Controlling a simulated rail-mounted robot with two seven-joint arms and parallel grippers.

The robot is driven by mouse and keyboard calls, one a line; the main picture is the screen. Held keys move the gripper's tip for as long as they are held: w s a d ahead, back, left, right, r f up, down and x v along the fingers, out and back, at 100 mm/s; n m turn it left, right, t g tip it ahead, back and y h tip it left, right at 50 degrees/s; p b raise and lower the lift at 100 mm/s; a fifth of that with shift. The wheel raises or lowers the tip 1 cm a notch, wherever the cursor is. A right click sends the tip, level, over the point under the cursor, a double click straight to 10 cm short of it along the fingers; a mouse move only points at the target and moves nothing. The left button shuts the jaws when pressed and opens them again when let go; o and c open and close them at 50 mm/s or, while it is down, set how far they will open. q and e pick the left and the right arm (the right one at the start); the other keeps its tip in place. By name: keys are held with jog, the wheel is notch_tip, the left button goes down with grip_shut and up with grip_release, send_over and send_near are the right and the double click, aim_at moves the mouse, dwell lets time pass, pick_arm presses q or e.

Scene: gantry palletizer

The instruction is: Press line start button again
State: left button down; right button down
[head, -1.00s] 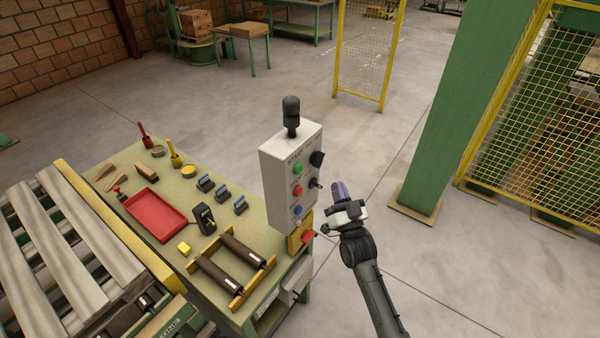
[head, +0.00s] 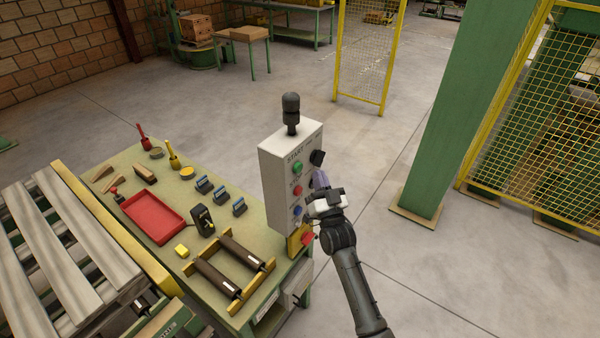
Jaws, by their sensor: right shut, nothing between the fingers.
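The control box (head: 273,185) is a pale upright panel with a dark lamp (head: 291,113) on top, at the corner of the green workbench. Its face has a green button (head: 298,167) at the top, a red button (head: 297,190) below it and a blue button (head: 297,210) lower down. A red emergency knob on a yellow base (head: 295,242) sits under the box. My right gripper (head: 321,180) is shut and empty. My left gripper is not in view.
The bench holds a red tray (head: 126,204), a roller stand (head: 268,266), a yellow block (head: 182,251) and several small tools. A slatted conveyor (head: 55,225) is at left. A green column (head: 445,120) and yellow mesh fence (head: 540,110) stand at right. Floor between is clear.

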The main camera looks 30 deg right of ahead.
aim_at(298, 167)
jog(key=shift+w+a+b, duration=0.2)
jog(key=shift+w+a, duration=0.05)
jog(key=shift+w, duration=0.35)
jog(key=shift+w+a+b, duration=0.2)
jog(key=shift+w, duration=0.4)
dwell(0.7)
jog(key=shift+w, duration=0.1)
dwell(0.6)
jog(key=shift+w+a, duration=0.1)
jog(key=shift+w, duration=0.2)
dwell(0.4)
